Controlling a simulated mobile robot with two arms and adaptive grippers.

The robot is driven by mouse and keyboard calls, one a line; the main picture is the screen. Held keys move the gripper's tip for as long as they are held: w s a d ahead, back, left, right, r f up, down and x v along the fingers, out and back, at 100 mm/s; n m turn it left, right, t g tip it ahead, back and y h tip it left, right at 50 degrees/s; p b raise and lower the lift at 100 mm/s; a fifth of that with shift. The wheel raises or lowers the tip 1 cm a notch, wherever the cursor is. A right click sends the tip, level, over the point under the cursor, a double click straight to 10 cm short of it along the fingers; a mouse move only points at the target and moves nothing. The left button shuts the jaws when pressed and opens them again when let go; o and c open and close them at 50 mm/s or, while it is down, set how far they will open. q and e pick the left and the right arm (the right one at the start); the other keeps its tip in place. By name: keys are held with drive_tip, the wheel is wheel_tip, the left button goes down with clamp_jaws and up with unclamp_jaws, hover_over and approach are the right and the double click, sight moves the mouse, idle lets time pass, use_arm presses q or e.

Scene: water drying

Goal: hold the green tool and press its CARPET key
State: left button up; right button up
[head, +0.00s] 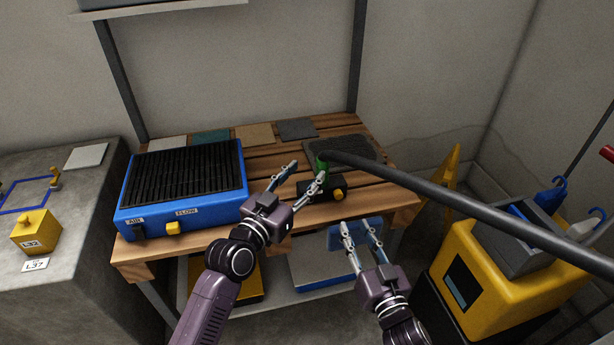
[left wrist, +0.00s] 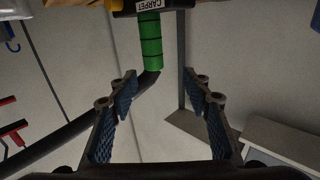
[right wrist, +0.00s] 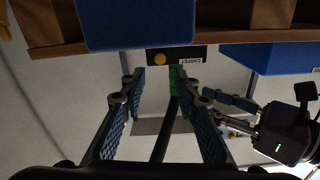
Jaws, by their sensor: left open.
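The green tool has a green grip (head: 321,163), also in the left wrist view (left wrist: 151,42), and a black head with a yellow round key. A black hose runs from it to the right. A white CARPET label (left wrist: 149,4) shows on its head, also upside down in the right wrist view (right wrist: 191,61), beside the yellow key (right wrist: 159,59). My left gripper (head: 307,170) is open beside the grip; in its wrist view the grip lies beyond the parted fingertips. My right gripper (head: 361,230) is open and empty, lower and in front of the table edge.
A blue unit (head: 183,190) with a black grille stands on the slatted wooden table (head: 400,190). Several flat sample squares lie at the back. The hose (head: 450,208) crosses to the right above a yellow machine (head: 490,290). A yellow block (head: 36,233) stands on the left counter.

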sight(320, 163)
use_arm(q)
drive_tip(key=shift+d, duration=0.45)
drive_tip(key=shift+w+d, duration=0.2)
drive_tip(key=shift+d, duration=0.05)
drive_tip(key=x, duration=0.7)
clamp_jaws()
use_arm(e)
clamp_jaws()
idle(1.0)
